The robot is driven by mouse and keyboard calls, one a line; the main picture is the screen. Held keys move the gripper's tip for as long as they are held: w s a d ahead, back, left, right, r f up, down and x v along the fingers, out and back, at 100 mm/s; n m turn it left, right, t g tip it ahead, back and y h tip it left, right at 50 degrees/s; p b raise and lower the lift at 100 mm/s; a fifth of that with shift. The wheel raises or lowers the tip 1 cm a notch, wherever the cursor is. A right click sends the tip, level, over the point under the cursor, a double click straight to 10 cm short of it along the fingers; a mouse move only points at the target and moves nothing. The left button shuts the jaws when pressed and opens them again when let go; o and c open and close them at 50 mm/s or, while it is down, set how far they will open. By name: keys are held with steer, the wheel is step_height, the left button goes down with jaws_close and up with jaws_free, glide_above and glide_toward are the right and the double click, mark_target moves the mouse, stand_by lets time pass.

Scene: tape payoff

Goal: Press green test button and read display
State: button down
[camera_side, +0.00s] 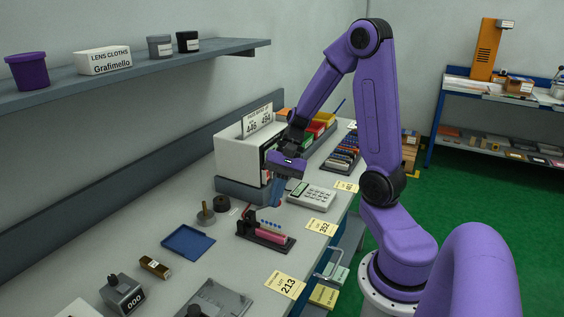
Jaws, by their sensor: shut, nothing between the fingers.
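My gripper (276,195) points down, with its fingers shut and empty. It appears just in front of the white boxy unit (238,158), above the bench. A grey keypad device (312,198) with a small greenish display (298,188) lies just right of the fingers; its reading is too small to make out. I cannot pick out a green test button; the gripper and arm hide part of the white unit's front. I cannot tell whether the fingertips touch anything.
A dark stand with pink parts (266,236) sits in front of the gripper. A blue tray (188,240) and a counter showing 000 (122,295) are nearer. Yellow lot cards (285,285) line the bench's right edge. A shelf (140,75) hangs above left.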

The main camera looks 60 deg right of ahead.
steer(key=d+f+m+t+h, duration=0.1)
steer(key=d+m+t, duration=0.1)
steer(key=d+m, duration=0.3)
steer(key=s+d+f+m+t+h, duration=0.1)
steer(key=d+m+t, duration=0.2)
steer(key=d+m, duration=0.3)
steer(key=d+f+m+t+h, duration=0.1)
steer(key=d+m+t, duration=0.2)
steer(key=d, duration=1)
steer(key=shift+s+f+m, duration=0.15)
steer(key=shift+f+m, duration=0.05)
steer(key=shift+m, duration=0.5)
steer(key=shift+s+f+m, duration=0.15)
steer(key=shift+m, duration=0.55)
steer(key=shift+s+d+m+h, duration=0.3)
steer(key=shift+d+m, duration=0.1)
steer(key=shift+d, duration=0.15)
steer(key=shift+w, duration=0.1)
steer(key=w, duration=0.8)
steer(key=shift+w, duration=0.35)
steer(key=shift+w, duration=0.15)
steer(key=shift+w, duration=0.25)
